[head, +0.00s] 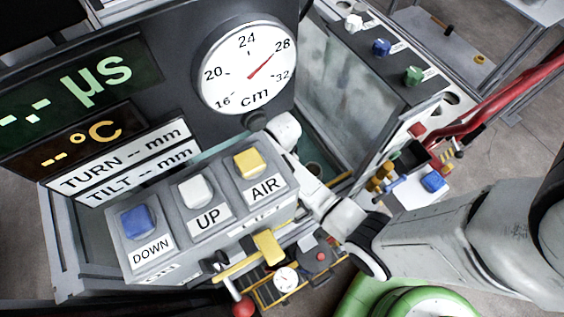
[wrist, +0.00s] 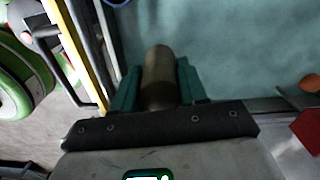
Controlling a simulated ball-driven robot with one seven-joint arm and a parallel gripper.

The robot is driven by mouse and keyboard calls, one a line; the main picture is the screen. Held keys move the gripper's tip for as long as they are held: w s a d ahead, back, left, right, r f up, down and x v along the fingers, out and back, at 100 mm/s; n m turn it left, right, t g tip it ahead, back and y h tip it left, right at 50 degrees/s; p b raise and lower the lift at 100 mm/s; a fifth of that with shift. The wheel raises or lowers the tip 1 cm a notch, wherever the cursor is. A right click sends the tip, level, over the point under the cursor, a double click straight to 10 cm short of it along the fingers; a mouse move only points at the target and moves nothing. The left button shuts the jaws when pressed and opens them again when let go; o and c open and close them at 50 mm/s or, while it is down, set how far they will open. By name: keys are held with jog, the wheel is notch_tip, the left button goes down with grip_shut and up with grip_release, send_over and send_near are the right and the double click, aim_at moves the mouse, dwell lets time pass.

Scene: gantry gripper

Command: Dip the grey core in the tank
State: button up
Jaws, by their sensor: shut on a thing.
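The grey core (wrist: 158,72) is a dull grey-brown cylinder in the wrist view. My gripper (wrist: 158,88) is shut on it, with a teal finger on each side, and its far end sticks out beyond the fingers. Behind it is a blue-green surface that looks like the inside of the tank; I cannot tell how far away it is or whether the core touches water. In the head view the tank (head: 345,85) shows its glassy wall behind the control box. My arm reaches in behind that box, which hides the gripper and the core there.
The control box has a blue DOWN button (head: 137,222), a white UP button (head: 194,191) and a yellow AIR button (head: 250,163). A round cm dial (head: 247,65) stands above. Red hoses (head: 505,92) run at the right. A yellow-edged rail (wrist: 82,55) lies close left of the gripper.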

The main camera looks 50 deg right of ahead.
notch_tip(320, 180, down, 20)
jog(key=b, duration=1.5)
dwell(2.6)
notch_tip(320, 180, up, 21)
jog(key=p, duration=2.1)
jog(key=shift+r, duration=1.15)
